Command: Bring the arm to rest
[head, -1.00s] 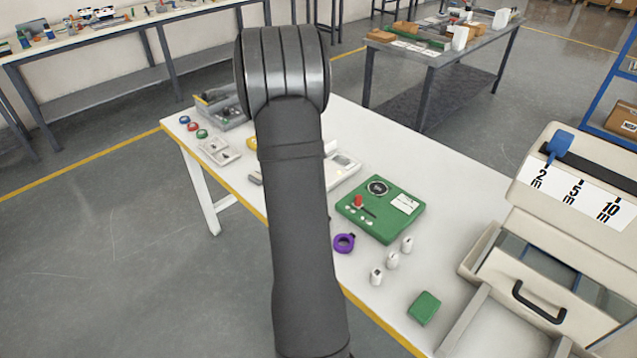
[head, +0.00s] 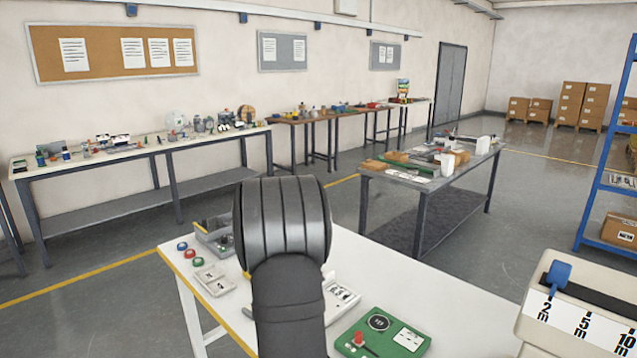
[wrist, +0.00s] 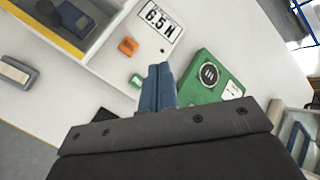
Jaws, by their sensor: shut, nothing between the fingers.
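In the wrist view my gripper (wrist: 158,70) shows as two blue-grey fingers pressed together, with nothing between them. It is above the white workbench, with the green box with a dial (wrist: 230,90) just right of the fingertips in the picture. In the head view my dark arm rises from the bottom edge and hides part of the bench (head: 440,300); my gripper is not visible there.
In the head view, a beige machine with a blue lever (head: 558,275) stands right. The bench between green box and machine is clear.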

